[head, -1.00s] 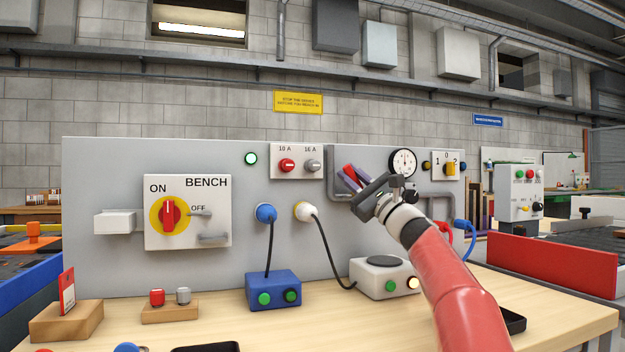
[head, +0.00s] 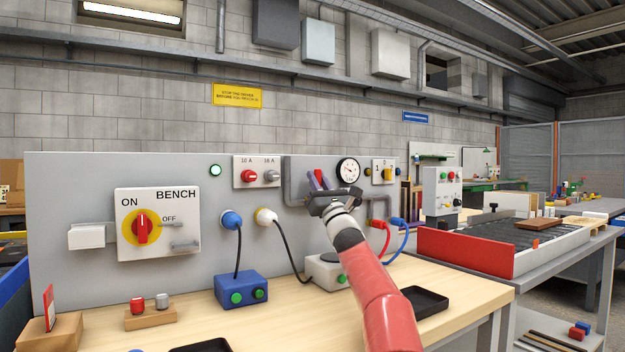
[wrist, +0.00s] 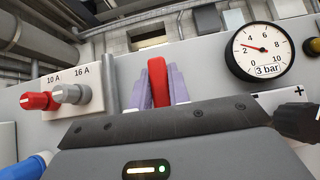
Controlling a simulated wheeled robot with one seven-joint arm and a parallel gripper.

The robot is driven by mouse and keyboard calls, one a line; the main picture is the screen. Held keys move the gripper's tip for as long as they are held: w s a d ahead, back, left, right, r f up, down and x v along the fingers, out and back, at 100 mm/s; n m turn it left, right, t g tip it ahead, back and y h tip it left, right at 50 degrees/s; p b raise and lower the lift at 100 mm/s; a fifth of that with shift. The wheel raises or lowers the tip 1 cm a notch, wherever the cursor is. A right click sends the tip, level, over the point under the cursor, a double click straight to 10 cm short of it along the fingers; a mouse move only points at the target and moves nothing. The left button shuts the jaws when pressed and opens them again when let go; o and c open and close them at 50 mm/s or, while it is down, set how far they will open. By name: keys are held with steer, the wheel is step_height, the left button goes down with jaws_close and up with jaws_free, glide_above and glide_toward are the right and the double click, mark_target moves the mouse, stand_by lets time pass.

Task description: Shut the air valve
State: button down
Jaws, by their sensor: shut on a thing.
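The air valve's red lever (wrist: 157,82) stands upright in the wrist view, between the two purple fingers of my gripper (wrist: 160,88). The fingers are shut on it, one on each side. In the head view my gripper (head: 319,180) is at the grey pipe on the panel, with a little of the red lever (head: 319,175) showing between the fingers. The valve body is hidden behind the gripper. The round pressure gauge (wrist: 262,50) is right of the lever; its needle points near 2 to 3, above a "3 bar" label. The gauge also shows in the head view (head: 348,171).
A knob marked 1, 0, 2 (head: 388,172) is right of the gauge. Cables run from the blue plug (head: 231,220) and white plug (head: 265,217). A black tray (head: 420,302) lies on the bench.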

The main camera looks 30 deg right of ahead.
steer(key=shift+f, duration=0.1)
stand_by(0.3)
steer(key=c, duration=1.3)
jaws_free()
steer(key=b+v, duration=0.6)
steer(key=v, duration=0.1)
steer(key=shift+s+f, duration=0.3)
